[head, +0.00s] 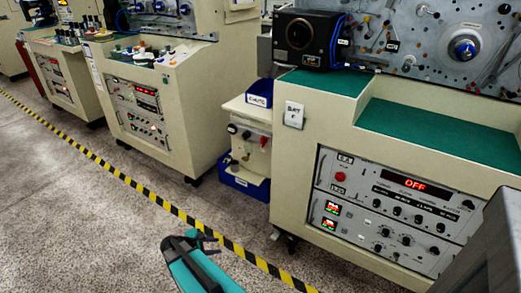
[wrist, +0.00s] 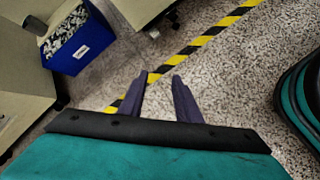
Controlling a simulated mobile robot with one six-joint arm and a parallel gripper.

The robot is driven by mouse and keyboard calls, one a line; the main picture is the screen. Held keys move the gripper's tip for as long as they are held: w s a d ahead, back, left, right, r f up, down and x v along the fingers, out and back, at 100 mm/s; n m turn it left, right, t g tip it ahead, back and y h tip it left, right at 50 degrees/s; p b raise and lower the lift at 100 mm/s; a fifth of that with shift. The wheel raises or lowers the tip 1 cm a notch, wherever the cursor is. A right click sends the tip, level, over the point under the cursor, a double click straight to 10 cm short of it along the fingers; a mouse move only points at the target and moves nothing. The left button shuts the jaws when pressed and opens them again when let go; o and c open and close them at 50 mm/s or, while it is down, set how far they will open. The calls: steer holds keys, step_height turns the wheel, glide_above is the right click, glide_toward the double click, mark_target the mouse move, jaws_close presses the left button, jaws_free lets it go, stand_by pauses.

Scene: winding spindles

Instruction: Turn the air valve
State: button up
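A small cream cabinet (head: 243,112) stands in the gap between two large machines in the head view. On its front are a round dark gauge (head: 232,129), a small knob (head: 246,134) and a red handle (head: 264,142). I cannot tell for sure which of these is the air valve. My gripper (head: 208,237) is low over the floor, in front of the gap and well apart from the cabinet. In the wrist view my gripper (wrist: 160,78) has its two dark fingers apart, with nothing between them. The red handle does not show in the wrist view.
A blue bin (head: 243,181) sits low in the cabinet; a blue bin also shows in the wrist view (wrist: 88,52). The right machine (head: 300,175) has a panel reading OFF (head: 414,184). Yellow-black floor tape (head: 150,195) crosses open speckled floor (head: 80,220).

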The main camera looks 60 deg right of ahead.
steer(key=w+d+r+n+t+h+b, duration=0.1)
steer(key=w+d+r+n+h, duration=0.15)
steer(key=d+r, duration=0.55)
steer(key=w+d+r+n+h+b, duration=0.1)
steer(key=w+d+r+n+h, duration=0.2)
steer(key=d, duration=0.9)
steer(key=n+h+b, duration=0.2)
steer(key=n+h, duration=0.2)
glide_toward(261, 140)
steer(key=a, duration=0.5)
steer(key=shift+s+d+t, duration=0.15)
steer(key=shift+t, duration=0.15)
steer(key=shift+d, duration=0.1)
steer(key=shift+d, duration=6.8)
jaws_close()
steer(key=shift+a, duration=0.15)
